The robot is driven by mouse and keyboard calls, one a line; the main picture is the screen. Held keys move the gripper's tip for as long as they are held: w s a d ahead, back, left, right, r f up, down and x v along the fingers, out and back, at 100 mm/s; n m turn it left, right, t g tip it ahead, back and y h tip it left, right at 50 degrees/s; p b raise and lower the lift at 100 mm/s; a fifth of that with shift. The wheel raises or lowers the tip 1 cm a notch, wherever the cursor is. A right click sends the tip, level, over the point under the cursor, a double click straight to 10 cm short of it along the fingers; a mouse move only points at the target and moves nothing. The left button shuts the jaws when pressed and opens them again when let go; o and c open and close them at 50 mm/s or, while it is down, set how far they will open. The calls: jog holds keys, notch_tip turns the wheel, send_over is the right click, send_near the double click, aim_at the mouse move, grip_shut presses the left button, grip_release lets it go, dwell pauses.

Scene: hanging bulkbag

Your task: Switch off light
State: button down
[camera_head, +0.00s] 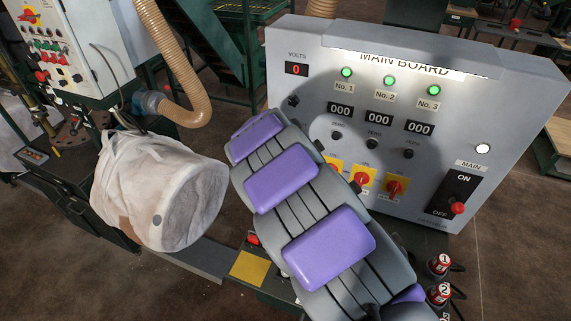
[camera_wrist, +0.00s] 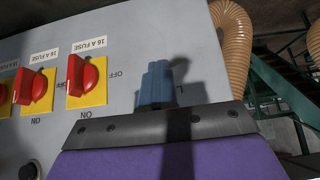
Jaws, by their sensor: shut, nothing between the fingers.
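The grey main board (camera_head: 450,100) stands at the right with three lit green lamps, No. 1 (camera_head: 347,72), No. 2 (camera_head: 389,80) and No. 3 (camera_head: 433,89). A white lamp (camera_head: 483,148) glows above the main switch (camera_head: 462,190), whose red knob sits low by OFF. Red rotary fuse switches on yellow plates (camera_head: 396,187) are low on the board, one partly behind my arm. The wrist view shows red fuse switches (camera_wrist: 88,76) at left. My gripper (camera_wrist: 158,82) has its blue fingers together and empty, right of the nearest switch and apart from it. The fingers are hidden in the head view.
A white cloth bag (camera_head: 155,190) hangs left of my arm, under a beige hose (camera_head: 180,70). A white control cabinet (camera_head: 60,45) is at upper left. Numbered red cylinders (camera_head: 438,265) stand at lower right. Open floor shows right of the board.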

jog(key=b, duration=0.2)
jog(key=f+t+b, duration=0.1)
jog(key=b, duration=0.1)
jog(key=f+t+h+b, duration=0.1)
jog(key=b, duration=0.1)
jog(key=shift+s+a, duration=0.3)
jog(key=shift+a, duration=0.1)
jog(key=shift+b, duration=0.45)
jog(key=shift+s+f+b, duration=0.2)
jog(key=shift+f+b, duration=0.15)
jog(key=shift+b, duration=0.15)
jog(key=shift+r, duration=0.1)
jog(key=shift+r, duration=0.7)
jog(key=shift+s, duration=0.1)
